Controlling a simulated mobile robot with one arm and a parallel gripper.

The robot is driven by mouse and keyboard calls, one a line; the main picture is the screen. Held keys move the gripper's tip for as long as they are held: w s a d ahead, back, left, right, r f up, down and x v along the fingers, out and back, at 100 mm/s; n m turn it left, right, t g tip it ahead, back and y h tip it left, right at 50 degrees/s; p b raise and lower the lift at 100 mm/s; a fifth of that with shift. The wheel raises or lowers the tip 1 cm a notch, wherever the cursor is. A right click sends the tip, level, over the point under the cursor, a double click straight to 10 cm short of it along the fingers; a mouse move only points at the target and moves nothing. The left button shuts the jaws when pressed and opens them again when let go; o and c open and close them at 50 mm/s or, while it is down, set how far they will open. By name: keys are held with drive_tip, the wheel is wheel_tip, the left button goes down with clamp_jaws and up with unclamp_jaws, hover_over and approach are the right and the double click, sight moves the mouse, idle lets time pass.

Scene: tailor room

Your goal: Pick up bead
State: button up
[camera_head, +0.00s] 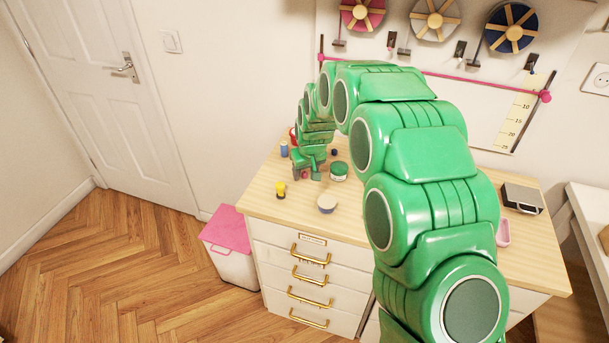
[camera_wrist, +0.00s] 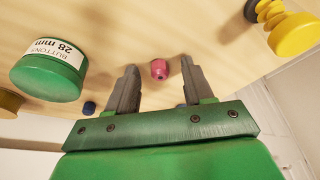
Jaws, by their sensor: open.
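A small pink bead-like piece (camera_wrist: 158,69) with a dark hole lies on the light wood top in the wrist view. My gripper (camera_wrist: 159,80) is open, with one finger on each side of the piece and a visible gap to both. A small dark blue round piece (camera_wrist: 88,107) lies left of my gripper in the wrist view.
A green tin labelled BUTTONS (camera_wrist: 48,75) stands left of my gripper in the wrist view, and a yellow knobbed piece (camera_wrist: 292,32) is at right. In the head view, a round pale-topped tin (camera_head: 327,203) stands near the front edge of the cabinet top (camera_head: 385,228).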

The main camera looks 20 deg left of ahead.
drive_tip(key=shift+c, duration=0.3)
clamp_jaws()
